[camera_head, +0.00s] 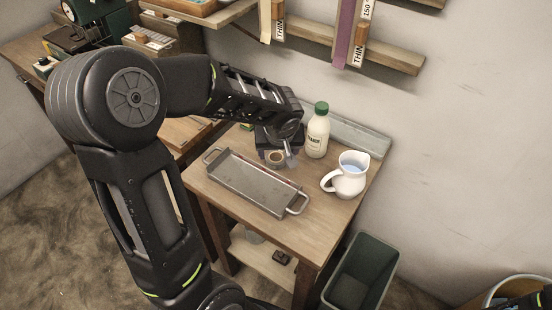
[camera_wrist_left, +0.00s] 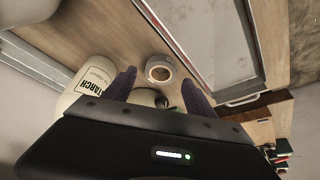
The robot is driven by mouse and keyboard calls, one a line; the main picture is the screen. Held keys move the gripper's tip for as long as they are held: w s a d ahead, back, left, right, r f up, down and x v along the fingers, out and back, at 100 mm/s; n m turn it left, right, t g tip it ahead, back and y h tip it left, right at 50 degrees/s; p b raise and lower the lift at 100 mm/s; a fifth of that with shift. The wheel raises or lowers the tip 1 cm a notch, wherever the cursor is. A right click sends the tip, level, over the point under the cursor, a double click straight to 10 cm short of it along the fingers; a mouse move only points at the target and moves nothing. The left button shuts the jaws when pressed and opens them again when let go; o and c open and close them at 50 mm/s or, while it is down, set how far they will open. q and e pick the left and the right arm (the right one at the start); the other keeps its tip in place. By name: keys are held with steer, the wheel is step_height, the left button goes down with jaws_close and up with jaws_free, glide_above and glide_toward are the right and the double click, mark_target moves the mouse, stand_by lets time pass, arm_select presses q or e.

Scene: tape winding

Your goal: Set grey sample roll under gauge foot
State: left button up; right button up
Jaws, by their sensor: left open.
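A small grey roll (camera_wrist_left: 171,71) with a brown inside lies on the wooden table, and it also shows in the head view (camera_head: 275,162) behind the metal tray. My left gripper (camera_head: 288,158) is over the table beside the roll. In the left wrist view, my left gripper's fingers (camera_wrist_left: 157,86) are spread, with the roll ahead of and between their tips, apart from them. A dark green machine with a round dial (camera_head: 68,11) stands on the far-left bench; I cannot make out a gauge foot on it.
A metal tray (camera_head: 240,183) fills the table's front. A green-capped starch bottle (camera_head: 317,135) stands close to my left gripper, showing large in the left wrist view (camera_wrist_left: 88,83). A white jug (camera_head: 347,178) is at the right. A dark bin (camera_head: 362,270) stands below.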

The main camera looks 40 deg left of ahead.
mark_target(276, 161)
arm_select(q)
steer(key=shift+a+p+x, duration=0.1)
steer(key=shift+p+x, duration=0.15)
steer(key=shift+x, duration=1.05)
steer(key=shift+a+p+x, duration=0.15)
steer(key=shift+p+x, duration=0.05)
steer(key=shift+x, duration=1.1)
steer(key=shift+r, duration=0.1)
steer(key=shift+c, duration=0.6)
steer(key=c, duration=1.1)
steer(key=shift+r, duration=0.15)
step_height(276, 161, up, 10)
steer(key=shift+f, duration=0.15)
